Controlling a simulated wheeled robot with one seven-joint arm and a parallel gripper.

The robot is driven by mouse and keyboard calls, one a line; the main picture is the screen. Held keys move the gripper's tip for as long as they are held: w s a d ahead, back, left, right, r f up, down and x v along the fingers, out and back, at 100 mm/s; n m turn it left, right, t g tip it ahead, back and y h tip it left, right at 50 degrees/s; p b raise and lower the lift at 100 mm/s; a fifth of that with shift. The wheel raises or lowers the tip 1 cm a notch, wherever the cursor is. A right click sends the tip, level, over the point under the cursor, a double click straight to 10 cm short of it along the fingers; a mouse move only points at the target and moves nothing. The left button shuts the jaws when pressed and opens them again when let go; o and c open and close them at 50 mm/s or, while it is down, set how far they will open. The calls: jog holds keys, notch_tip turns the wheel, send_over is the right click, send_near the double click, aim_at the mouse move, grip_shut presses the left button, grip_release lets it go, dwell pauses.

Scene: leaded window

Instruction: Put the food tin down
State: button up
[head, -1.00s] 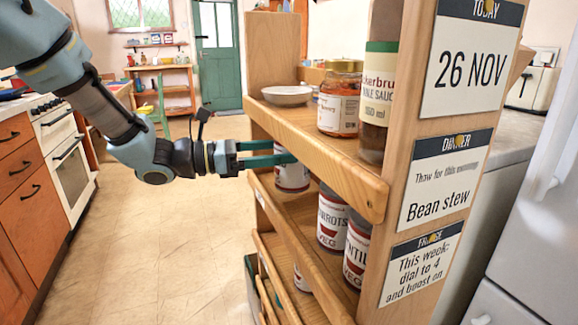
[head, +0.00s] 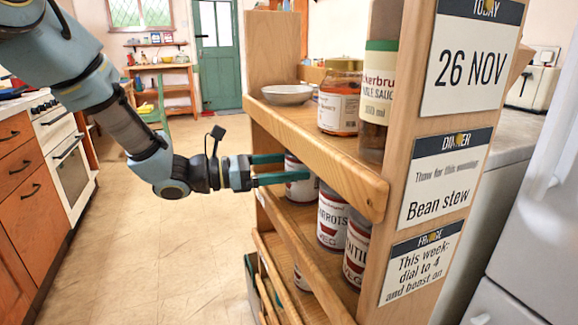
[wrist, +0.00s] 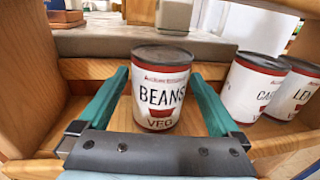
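The food tin (wrist: 160,95) has a white label reading BEANS and VEG, with red bands. It stands upright on the wooden middle shelf in the wrist view. In the head view the tin (head: 302,190) is partly hidden by a finger and the upper shelf's edge. My gripper (wrist: 160,75) is open around the tin, with one teal finger on each side. Bare wood shows between the fingers and the tin's lower part. In the head view my gripper (head: 283,168) reaches into the shelf from the left.
Two more tins, one lettered CA (wrist: 252,95) and one lettered LEN (wrist: 298,90), stand to the right on the same shelf. The upper shelf (head: 310,150) holds a bowl (head: 287,95), a jar (head: 339,97) and a sauce bottle (head: 377,100). The floor (head: 165,260) at left is clear.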

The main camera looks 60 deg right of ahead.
jog(key=shift+r, duration=0.15)
jog(key=v, duration=1.2)
jog(key=shift+a, duration=0.1)
jog(key=w+a+f+m+t+y, duration=0.2)
jog(key=w+a+f+t+y, duration=0.1)
jog(key=a, duration=0.6)
jog(key=w+a+f+m+t+y, duration=0.1)
jog(key=w+a+f+t+y, duration=0.2)
jog(key=a, duration=0.5)
jog(key=w+a+f+m+t+y, duration=0.2)
jog(key=w+a+f, duration=0.15)
jog(key=a, duration=0.55)
jog(key=w+a+m+t+y, duration=0.2)
jog(key=a+t, duration=0.1)
jog(key=a, duration=0.7)
jog(key=w+a+m+t+y, duration=0.2)
jog(key=w+a+m+t, duration=0.1)
jog(key=a, duration=0.8)
jog(key=shift+a+f+y, duration=0.2)
jog(key=shift+f+y, duration=0.05)
jog(key=shift+y, duration=0.05)
